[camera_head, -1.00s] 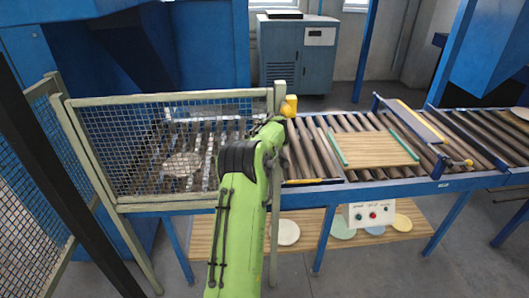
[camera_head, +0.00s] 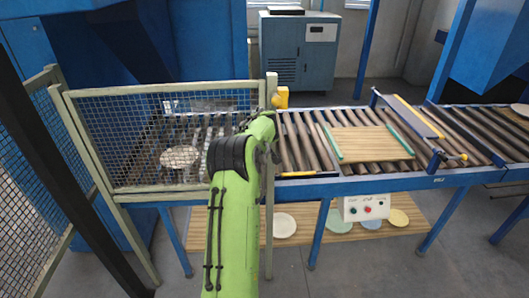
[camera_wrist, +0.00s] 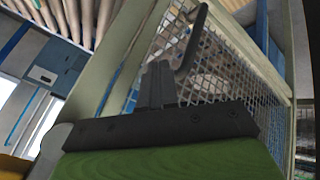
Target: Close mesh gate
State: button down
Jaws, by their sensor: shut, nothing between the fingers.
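The mesh gate (camera_head: 100,101) is a beige-framed wire panel in front of the left part of the roller conveyor. Its right end is close to a beige post (camera_head: 271,91) with a yellow latch block (camera_head: 281,97); I cannot tell whether they touch. My green arm covers the panel's lower right corner. My gripper (camera_wrist: 155,82) is shut and empty, right in front of the mesh in the wrist view. A dark bent bar (camera_wrist: 190,42), possibly the gate's handle, is just beyond the fingers; contact is unclear. In the head view the fingers are hidden behind my arm.
A pale plate (camera_head: 180,157) lies on the rollers behind the mesh. A wooden board (camera_head: 370,144) sits on the conveyor to the right. A control box (camera_head: 367,208) hangs below the conveyor, above a shelf with several plates. Another mesh panel (camera_head: 20,215) stands at left.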

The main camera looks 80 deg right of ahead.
jog(key=s+a+r, duration=0.4)
jog(key=s+r, duration=0.1)
jog(key=r, duration=0.2)
jog(key=shift+r, duration=0.3)
jog(key=shift+a, duration=0.1)
